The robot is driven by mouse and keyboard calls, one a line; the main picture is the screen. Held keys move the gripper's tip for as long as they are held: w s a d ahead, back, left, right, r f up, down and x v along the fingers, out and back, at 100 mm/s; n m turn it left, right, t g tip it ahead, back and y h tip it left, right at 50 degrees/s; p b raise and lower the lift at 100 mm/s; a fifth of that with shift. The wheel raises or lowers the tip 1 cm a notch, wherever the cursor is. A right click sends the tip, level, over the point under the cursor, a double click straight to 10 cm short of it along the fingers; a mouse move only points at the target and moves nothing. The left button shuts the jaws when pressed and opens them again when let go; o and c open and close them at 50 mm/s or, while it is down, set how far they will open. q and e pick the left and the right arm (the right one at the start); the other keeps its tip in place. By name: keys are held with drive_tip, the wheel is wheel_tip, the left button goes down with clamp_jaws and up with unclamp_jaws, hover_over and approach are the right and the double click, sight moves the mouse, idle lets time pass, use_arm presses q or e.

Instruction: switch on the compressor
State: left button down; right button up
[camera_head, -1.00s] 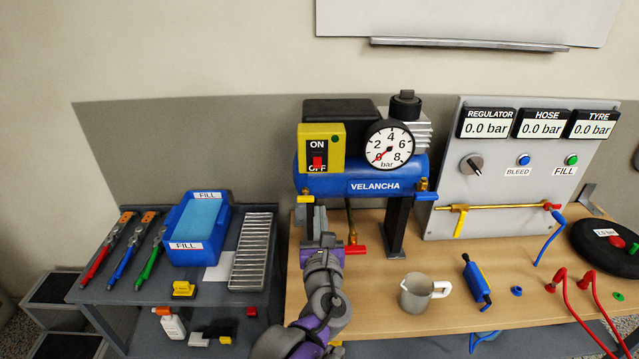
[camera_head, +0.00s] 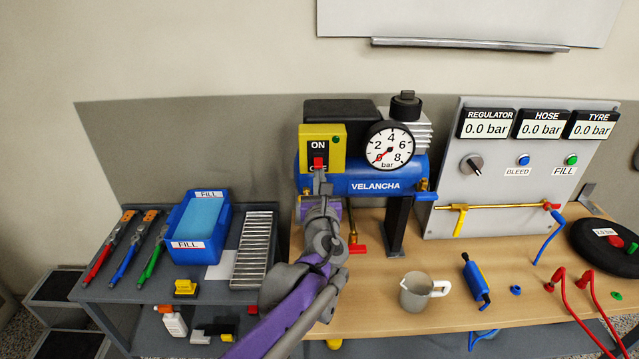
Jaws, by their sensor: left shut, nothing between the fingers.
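The blue compressor (camera_head: 375,186), labelled VELANCHA, stands on the wooden bench. Its yellow switch box (camera_head: 335,133) is on its left front, with a red switch lever (camera_head: 318,162) below the word ON. The lower label is mostly hidden by the lever and my gripper. The round gauge (camera_head: 391,146) has its needle near 0. My left gripper (camera_head: 319,178) is shut and empty, its tip just below the red lever; I cannot tell whether they touch. My right gripper is not in view.
The wooden bench (camera_head: 375,305) holds a grey jug (camera_head: 414,292) and a blue cylinder (camera_head: 476,281). A panel (camera_head: 500,180) with displays reading 0.0 bar stands right. A grey side table (camera_head: 130,277) with tools and a blue tray (camera_head: 184,247) is left.

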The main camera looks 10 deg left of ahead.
sight(320, 167)
use_arm(q)
drive_tip(key=shift+s+d+r+g+h+p, duration=0.15)
drive_tip(key=shift+r+g+p, duration=0.1)
drive_tip(key=shift+g, duration=0.25)
drive_tip(key=shift+s+a+r+g+h+p, duration=0.15)
drive_tip(key=shift+r+g+p, duration=0.1)
drive_tip(key=shift+g, duration=0.25)
idle(0.4)
wheel_tip(320, 167, up, 2)
drive_tip(key=g+h, duration=0.1)
drive_tip(key=g, duration=0.3)
drive_tip(key=shift+s+d+r+p, duration=0.1)
drive_tip(key=shift+d+p, duration=0.05)
drive_tip(key=shift+p, duration=0.2)
drive_tip(key=shift+r, duration=0.15)
drive_tip(key=shift+r+p, duration=0.55)
drive_tip(key=shift+r, duration=0.25)
